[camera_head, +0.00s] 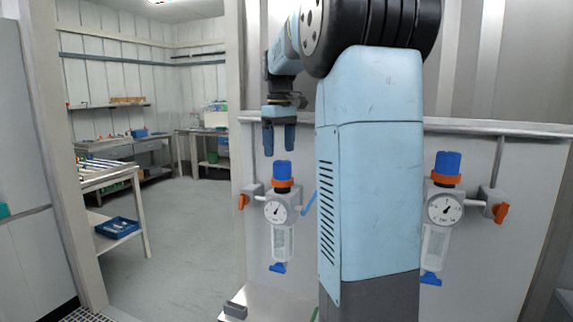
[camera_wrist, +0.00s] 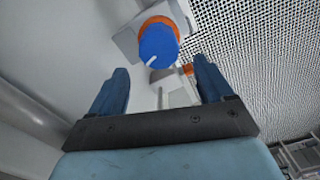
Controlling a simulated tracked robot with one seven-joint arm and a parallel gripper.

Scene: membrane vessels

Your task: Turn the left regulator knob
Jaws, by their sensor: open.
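The left regulator has a blue knob (camera_head: 282,169) over an orange ring, with a round gauge (camera_head: 276,212) and a clear bowl below. My gripper (camera_head: 279,137) is open and empty, pointing down, above this knob in the head view. In the wrist view the blue knob (camera_wrist: 158,45) shows a white mark and lies beyond the fingertips, between the two blue fingers (camera_wrist: 160,82), apart from them. A second regulator with a blue knob (camera_head: 447,163) is at the right, partly hidden by my arm.
The regulators are on a pale panel (camera_head: 480,245) with a rail (camera_head: 500,128) along its top. Orange valve handles (camera_head: 243,201) (camera_head: 501,212) are beside them. A bench with a blue tray (camera_head: 117,228) stands at the left. The floor (camera_head: 185,235) between is clear.

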